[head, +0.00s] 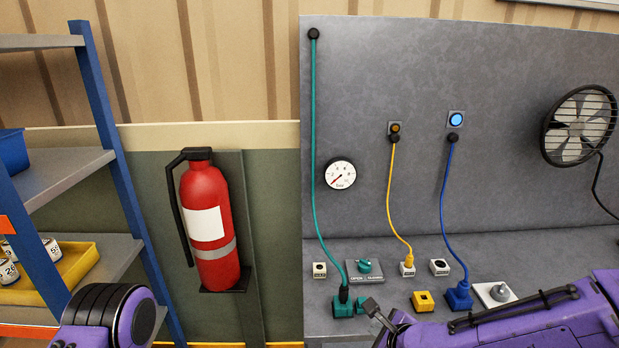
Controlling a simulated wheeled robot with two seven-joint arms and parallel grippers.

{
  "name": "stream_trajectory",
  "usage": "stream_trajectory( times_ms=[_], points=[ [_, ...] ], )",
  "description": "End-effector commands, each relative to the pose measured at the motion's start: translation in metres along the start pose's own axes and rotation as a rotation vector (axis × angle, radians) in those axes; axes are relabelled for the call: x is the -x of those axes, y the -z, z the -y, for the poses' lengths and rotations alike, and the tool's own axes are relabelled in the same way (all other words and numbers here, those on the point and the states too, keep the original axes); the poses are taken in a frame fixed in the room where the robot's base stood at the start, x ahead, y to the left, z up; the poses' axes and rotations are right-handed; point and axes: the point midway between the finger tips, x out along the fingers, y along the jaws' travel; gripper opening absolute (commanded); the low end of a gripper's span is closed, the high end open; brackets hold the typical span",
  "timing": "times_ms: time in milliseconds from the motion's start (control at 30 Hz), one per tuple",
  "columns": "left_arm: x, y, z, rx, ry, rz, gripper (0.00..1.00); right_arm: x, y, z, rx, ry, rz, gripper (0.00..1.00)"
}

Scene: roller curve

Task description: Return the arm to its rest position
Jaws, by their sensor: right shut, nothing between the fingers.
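My right arm (520,325) is purple and comes in from the lower right, low over the front of the grey bench. My right gripper (378,318) is at its left end, near the teal block (343,308); I cannot tell whether they touch. It is shut and empty. A purple and black joint of my left arm (110,315) shows at the lower left, but its gripper is out of view. Part of the bench front is hidden behind my right arm.
Teal (313,150), yellow (390,195) and blue (443,190) cables hang from the grey panel (400,75) to the bench. A caged fan (580,125) stands right. A red extinguisher (207,225) and a shelf rack (108,130) are left. A knob (497,292) sits close behind my right arm.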

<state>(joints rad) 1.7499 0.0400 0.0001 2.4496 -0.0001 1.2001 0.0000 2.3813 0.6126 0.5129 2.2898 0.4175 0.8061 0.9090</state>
Motion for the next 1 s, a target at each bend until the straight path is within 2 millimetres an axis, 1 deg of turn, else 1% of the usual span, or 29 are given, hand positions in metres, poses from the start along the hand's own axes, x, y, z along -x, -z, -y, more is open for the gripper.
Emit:
stream_trajectory(
  times_ms=[167, 300, 367, 433, 567, 667, 767, 800, 867, 900, 1000],
  points=[
    [0.0, 0.0, 0.0, 0.0, 0.0, 0.0, 0.43, 0.002, 0.004, 0.006, 0.134, 0.032, -0.013, 0.0],
    [0.0, 0.0, 0.0, 0.0, 0.0, 0.0, 0.43, 0.001, 0.017, 0.008, 0.282, 0.06, -0.046, 0.0],
    [-0.003, -0.001, 0.0, 0.0, 0.0, 0.0, 0.43, -0.003, 0.03, 0.002, 0.374, 0.063, -0.076, 0.0],
    [-0.007, -0.003, -0.001, 0.0, 0.0, 0.0, 0.43, -0.01, 0.049, -0.009, 0.484, 0.055, -0.115, 0.0],
    [-0.017, -0.007, -0.002, 0.0, 0.0, 0.0, 0.43, -0.024, 0.092, -0.039, 0.688, 0.01, -0.192, 0.0],
    [-0.028, -0.012, -0.002, 0.0, 0.0, 0.0, 0.43, -0.034, 0.133, -0.068, 0.856, -0.047, -0.252, 0.0],
    [-0.043, -0.018, -0.004, 0.0, 0.0, 0.0, 0.43, -0.043, 0.187, -0.107, 1.055, -0.14, -0.313, 0.0],
    [-0.052, -0.022, -0.004, 0.0, 0.0, 0.0, 0.43, -0.045, 0.214, -0.127, 1.148, -0.191, -0.337, 0.0],
    [-0.066, -0.027, -0.006, 0.0, 0.0, 0.0, 0.43, -0.046, 0.257, -0.16, 1.291, -0.283, -0.365, 0.0],
    [-0.075, -0.031, -0.007, 0.0, 0.0, 0.0, 0.43, -0.044, 0.286, -0.181, 1.378, -0.347, -0.378, 0.0],
    [-0.093, -0.038, -0.008, 0.0, 0.0, 0.0, 0.43, -0.034, 0.342, -0.224, 1.521, -0.493, -0.387, 0.0]
  ],
)
